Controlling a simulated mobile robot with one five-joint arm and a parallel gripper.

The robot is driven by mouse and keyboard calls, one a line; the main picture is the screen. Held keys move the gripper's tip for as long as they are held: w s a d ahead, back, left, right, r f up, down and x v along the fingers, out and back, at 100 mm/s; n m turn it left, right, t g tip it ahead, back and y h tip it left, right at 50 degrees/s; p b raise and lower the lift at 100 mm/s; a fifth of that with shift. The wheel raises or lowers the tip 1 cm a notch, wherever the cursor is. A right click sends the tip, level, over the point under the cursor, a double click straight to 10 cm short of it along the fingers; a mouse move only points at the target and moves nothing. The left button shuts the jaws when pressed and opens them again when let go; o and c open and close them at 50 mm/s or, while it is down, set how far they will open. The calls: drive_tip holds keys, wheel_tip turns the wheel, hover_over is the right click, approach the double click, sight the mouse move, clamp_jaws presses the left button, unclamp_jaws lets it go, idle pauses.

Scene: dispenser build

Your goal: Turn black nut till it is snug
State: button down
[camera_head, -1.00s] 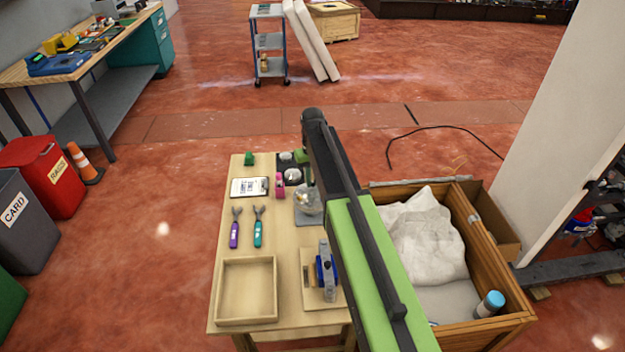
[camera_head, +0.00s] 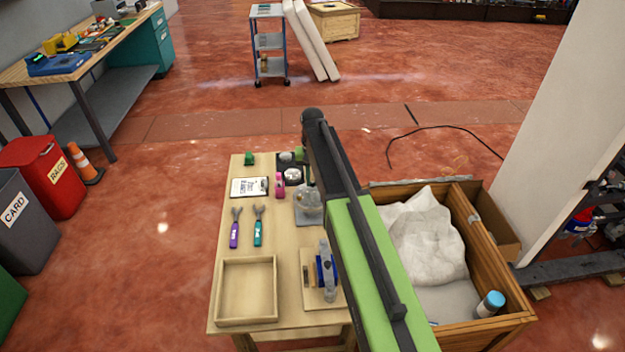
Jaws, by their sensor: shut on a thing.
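I cannot make out the black nut; it is too small or hidden behind my arm. My green and black arm reaches over the right side of the wooden table (camera_head: 232,265), and its far end hides my gripper. A clear, rounded part (camera_head: 308,200) stands on a grey plate, partly behind the arm. A blue and grey fixture (camera_head: 327,272) is on a light board nearer the front. A dark tray (camera_head: 283,160) with round white pieces lies at the table's back.
Purple pliers (camera_head: 235,230), teal pliers (camera_head: 258,230), a clipboard (camera_head: 248,187), a pink item (camera_head: 279,186) and an empty wooden tray (camera_head: 220,292) are on the table. A wooden crate (camera_head: 505,280) with a white sack stands close on the right.

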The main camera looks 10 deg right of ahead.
sight(312, 182)
drive_tip(key=c, duration=1.4)
unclamp_jaws()
wheel_tip(312, 182, up, 18)
drive_tip(key=p, duration=1.7)
drive_tip(key=shift+f, duration=0.25)
drive_tip(key=shift+n, duration=0.9)
drive_tip(key=s+f+b, duration=0.1)
drive_tip(key=s+f, duration=0.1)
drive_tip(key=s, duration=0.5)
drive_tip(key=s+f+b, duration=0.2)
drive_tip(key=s, duration=0.6)
drive_tip(key=s+a+f+b, duration=0.1)
drive_tip(key=s+f+b, duration=0.1)
drive_tip(key=s, duration=0.5)
drive_tip(key=shift+s, duration=0.4)
